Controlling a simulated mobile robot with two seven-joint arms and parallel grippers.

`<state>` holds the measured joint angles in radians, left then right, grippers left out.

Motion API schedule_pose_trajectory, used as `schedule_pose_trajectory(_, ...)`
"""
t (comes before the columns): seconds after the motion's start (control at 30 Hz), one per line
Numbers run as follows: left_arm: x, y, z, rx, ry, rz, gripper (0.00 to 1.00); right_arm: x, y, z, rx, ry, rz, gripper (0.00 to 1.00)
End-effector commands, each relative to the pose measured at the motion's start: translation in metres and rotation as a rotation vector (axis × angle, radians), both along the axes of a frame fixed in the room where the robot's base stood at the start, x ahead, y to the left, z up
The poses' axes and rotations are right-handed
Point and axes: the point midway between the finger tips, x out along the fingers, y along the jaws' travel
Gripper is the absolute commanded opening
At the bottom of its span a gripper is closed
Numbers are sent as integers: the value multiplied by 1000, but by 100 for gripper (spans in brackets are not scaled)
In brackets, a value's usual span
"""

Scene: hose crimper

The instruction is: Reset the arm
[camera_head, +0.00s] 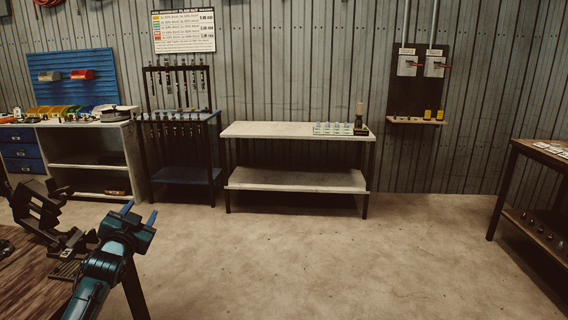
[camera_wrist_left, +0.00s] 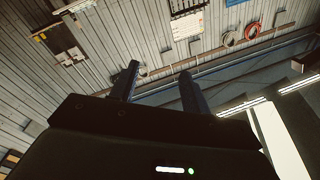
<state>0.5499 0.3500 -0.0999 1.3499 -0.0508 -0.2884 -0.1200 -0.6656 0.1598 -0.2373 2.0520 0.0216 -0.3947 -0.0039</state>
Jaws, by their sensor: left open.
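My left gripper (camera_head: 139,213) is at the lower left of the head view, on a teal arm that comes in from the bottom left. Its two blue fingers point up and stand apart with nothing between them. In the left wrist view the same two fingers (camera_wrist_left: 158,88) show dark and spread, empty, against the wall and ceiling. The gripper is in the air, apart from the benches. My right gripper does not show in either view.
A dark machine (camera_head: 45,215) stands on a wooden-topped table (camera_head: 25,275) close to my left arm. A pale bench (camera_head: 270,130), a hose rack (camera_head: 180,130) and blue drawers (camera_head: 22,157) line the wall. Another table (camera_head: 540,150) is at right. The middle floor (camera_head: 320,255) is clear.

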Motion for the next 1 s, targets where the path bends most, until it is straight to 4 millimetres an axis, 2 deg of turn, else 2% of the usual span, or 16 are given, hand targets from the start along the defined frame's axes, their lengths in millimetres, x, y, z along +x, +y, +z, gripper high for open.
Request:
schedule_pose_trajectory(0.07,-1,3,-21,-190,89,18,47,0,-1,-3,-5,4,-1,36)
schedule_pose_trajectory(0.1,-8,-5,-40,-210,119,9,47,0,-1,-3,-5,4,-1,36)
schedule_pose_trajectory(0.27,-43,-38,-97,-206,190,-39,47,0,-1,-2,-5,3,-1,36)
schedule_pose_trajectory(0.37,-72,-60,-135,-216,246,-71,47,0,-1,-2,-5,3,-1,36)
schedule_pose_trajectory(0.47,-111,-86,-176,-236,311,-107,47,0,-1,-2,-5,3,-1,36)
schedule_pose_trajectory(0.57,-164,-116,-218,-269,389,-146,47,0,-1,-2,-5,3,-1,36)
schedule_pose_trajectory(0.7,-250,-157,-260,-335,500,-192,47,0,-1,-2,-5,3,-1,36)
schedule_pose_trajectory(0.8,-306,-180,-276,-387,569,-213,47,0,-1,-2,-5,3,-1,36)
schedule_pose_trajectory(0.9,-350,-196,-283,-433,623,-221,47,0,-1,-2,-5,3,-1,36)
schedule_pose_trajectory(1.0,-379,-206,-284,-464,657,-225,47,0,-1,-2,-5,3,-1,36)
